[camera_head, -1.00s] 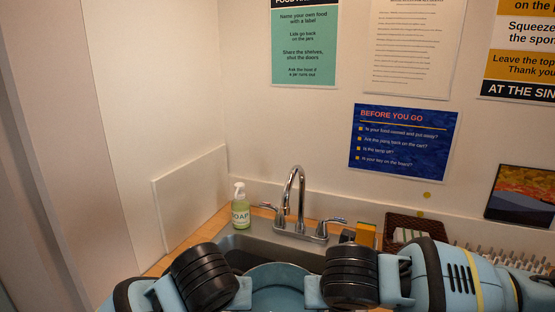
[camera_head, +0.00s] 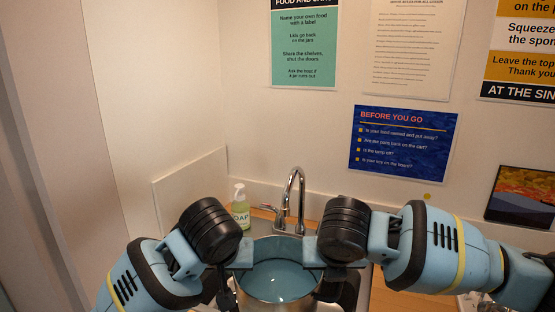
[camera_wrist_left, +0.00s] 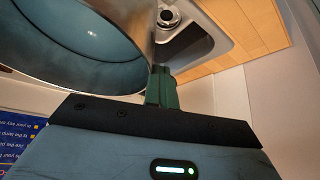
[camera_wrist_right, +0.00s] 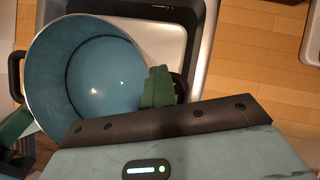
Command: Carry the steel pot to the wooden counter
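The steel pot (camera_head: 282,268), blue inside with black handles, is held up over the sink between my grippers. It looks empty and roughly level. My left gripper (camera_head: 240,258) is at its left side, and my right gripper (camera_head: 316,254) is at its right side. In the right wrist view the green fingers (camera_wrist_right: 160,88) are closed at the pot's black handle (camera_wrist_right: 179,86), beside the rim. In the left wrist view the green fingers (camera_wrist_left: 161,87) are together beside the pot wall (camera_wrist_left: 75,45); the grasped handle is hidden. The wooden counter (camera_wrist_left: 242,32) borders the sink.
The faucet (camera_head: 296,190) stands close behind the pot. A soap bottle (camera_head: 240,208) is behind my left gripper. The grey sink basin (camera_wrist_left: 190,45) lies below, with its drain visible. A white wall with posters (camera_head: 404,142) closes off the back.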

